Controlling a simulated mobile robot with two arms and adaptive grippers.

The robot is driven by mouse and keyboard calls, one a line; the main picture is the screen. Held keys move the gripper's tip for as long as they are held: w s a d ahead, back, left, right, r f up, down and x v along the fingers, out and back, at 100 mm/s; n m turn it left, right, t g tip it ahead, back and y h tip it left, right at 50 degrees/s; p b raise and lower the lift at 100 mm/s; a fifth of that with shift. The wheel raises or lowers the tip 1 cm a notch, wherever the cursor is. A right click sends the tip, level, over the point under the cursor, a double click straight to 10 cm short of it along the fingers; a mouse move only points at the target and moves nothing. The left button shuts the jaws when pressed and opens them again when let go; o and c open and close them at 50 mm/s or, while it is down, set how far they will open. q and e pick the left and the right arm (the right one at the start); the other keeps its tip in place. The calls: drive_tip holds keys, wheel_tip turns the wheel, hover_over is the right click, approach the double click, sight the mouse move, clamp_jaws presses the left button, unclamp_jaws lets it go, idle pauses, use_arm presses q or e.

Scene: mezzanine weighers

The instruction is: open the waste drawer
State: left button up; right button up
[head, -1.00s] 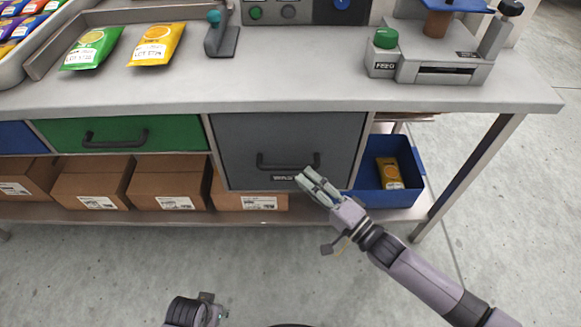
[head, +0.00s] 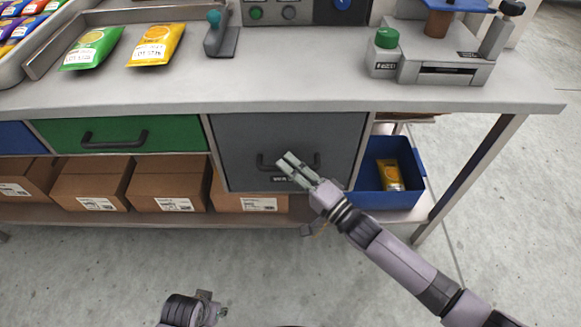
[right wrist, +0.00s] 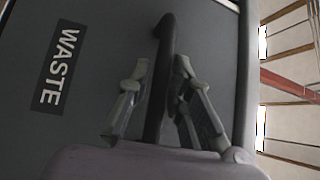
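The waste drawer (head: 240,145) is a grey front under the bench, closed in its frame. Its dark bar handle (head: 262,163) is low on the front, and the right wrist view shows the handle (right wrist: 165,50) and a WASTE label (right wrist: 59,66). My right gripper (head: 284,163) is at the handle and hides part of it and of the label. In the right wrist view its open fingers (right wrist: 162,90) lie on either side of the handle, with gaps showing.
A green drawer (head: 165,134) is left of the waste drawer. Cardboard boxes (head: 92,182) and a blue bin (head: 372,198) holding a yellow packet (head: 390,174) stand on the lower shelf. A bench leg (head: 470,180) is at right. The floor in front is clear.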

clamp_jaws()
use_arm(q)
drive_tip(key=shift+s, duration=0.1)
use_arm(e)
drive_tip(key=shift+s+f, duration=0.1)
idle(0.4)
